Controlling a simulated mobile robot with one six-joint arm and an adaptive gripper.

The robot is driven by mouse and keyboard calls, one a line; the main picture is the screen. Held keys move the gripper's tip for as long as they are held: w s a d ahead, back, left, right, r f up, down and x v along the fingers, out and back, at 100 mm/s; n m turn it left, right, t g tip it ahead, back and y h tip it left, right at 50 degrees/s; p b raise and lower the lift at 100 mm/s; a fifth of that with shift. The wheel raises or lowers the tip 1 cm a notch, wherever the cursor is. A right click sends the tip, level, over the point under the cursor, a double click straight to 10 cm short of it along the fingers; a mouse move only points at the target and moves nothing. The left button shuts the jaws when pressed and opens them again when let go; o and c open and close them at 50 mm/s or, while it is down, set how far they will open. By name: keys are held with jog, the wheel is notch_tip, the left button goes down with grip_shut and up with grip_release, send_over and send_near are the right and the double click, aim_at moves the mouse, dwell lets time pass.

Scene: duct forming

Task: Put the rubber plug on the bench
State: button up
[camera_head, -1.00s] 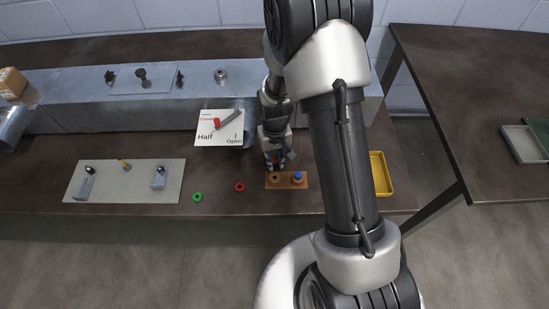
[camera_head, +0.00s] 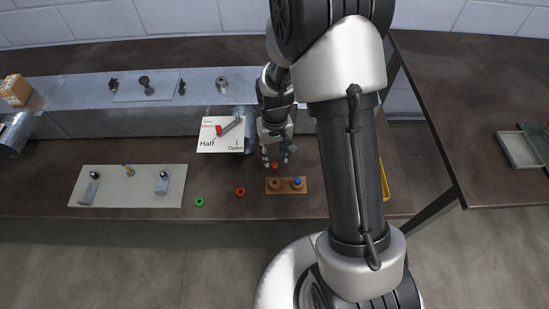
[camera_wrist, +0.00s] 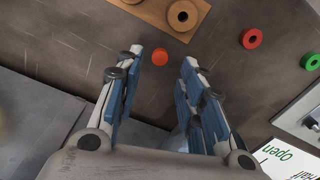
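An orange-red round plug, which I take for the rubber plug (camera_head: 275,166), lies on the dark bench (camera_head: 225,172) just behind a small wooden block. It also shows in the wrist view (camera_wrist: 160,57) as a small round disc. My gripper (camera_head: 276,156) is just behind and above the plug. In the wrist view, my gripper (camera_wrist: 162,68) has its two blue-padded fingers spread wide with nothing between them. The plug appears just beyond the fingertips, apart from both.
The wooden block (camera_head: 287,190) holds a brown ring and a blue-topped piece. A red ring (camera_head: 240,192) and a green ring (camera_head: 199,202) lie to its left. A pale plate (camera_head: 105,193) with small fittings is farther left. A Half/Open sign panel (camera_head: 208,145) stands behind.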

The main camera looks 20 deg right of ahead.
notch_tip(320, 180, up, 6)
jog(key=p, duration=0.2)
notch_tip(320, 180, up, 16)
jog(key=t, duration=0.2)
send_over(275, 164)
jog(key=s+a, duration=0.1)
jog(key=s, duration=0.6)
jog(key=s+r+t, duration=0.1)
jog(key=s+r, duration=0.3)
jog(key=s, duration=0.3)
jog(key=s+a+r+t, duration=0.1)
jog(key=s+r, duration=0.3)
jog(key=s, duration=0.2)
jog(key=shift+s+n+t, duration=0.3)
jog(key=shift+s, duration=0.1)
